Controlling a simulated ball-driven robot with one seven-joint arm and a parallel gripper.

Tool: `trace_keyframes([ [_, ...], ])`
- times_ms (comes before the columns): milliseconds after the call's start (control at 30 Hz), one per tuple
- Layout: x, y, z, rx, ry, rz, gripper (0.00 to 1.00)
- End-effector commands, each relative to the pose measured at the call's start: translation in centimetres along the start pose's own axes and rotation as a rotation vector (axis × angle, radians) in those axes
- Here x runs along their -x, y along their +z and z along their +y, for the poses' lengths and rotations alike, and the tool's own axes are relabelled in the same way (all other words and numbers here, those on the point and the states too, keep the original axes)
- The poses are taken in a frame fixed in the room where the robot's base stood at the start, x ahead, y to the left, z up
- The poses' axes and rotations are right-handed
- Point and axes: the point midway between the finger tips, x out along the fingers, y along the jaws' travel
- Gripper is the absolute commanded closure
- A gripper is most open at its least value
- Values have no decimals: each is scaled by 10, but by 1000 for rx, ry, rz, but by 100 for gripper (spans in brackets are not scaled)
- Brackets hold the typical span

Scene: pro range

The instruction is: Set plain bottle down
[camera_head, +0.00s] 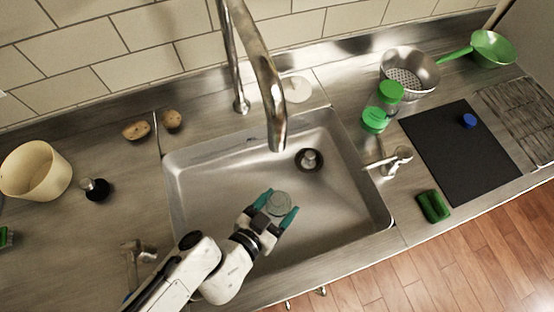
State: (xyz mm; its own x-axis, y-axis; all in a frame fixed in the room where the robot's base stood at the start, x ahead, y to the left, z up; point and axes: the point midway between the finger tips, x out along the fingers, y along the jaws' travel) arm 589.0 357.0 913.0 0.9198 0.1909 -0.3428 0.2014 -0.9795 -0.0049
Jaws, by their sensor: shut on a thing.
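My gripper (277,212) is over the steel sink, its teal fingers on either side of a pale, clear round thing, which I take to be the plain bottle (279,203). The fingers are shut on it. I see it mostly from above, and its lower part is hidden. I cannot tell whether it touches the basin floor. The sink (215,175) is otherwise empty around it, with a dark drain (309,160) just behind and to the right.
A tall faucet (262,75) arches over the sink's back. A green-lidded jar (384,100), colander (409,73), dark board (460,150) and green sponge (433,206) are on the right counter. A cream pot (35,171) and small dark item (96,189) are left.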

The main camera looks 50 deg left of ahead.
Motion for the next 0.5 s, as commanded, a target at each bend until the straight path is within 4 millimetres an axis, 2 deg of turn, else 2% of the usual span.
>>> trace_keyframes([
  [167,-8,8,-6,1,1,0,71],
  [400,-17,32,-5,2,0,0,71],
  [500,-17,35,-5,0,1,0,71],
])
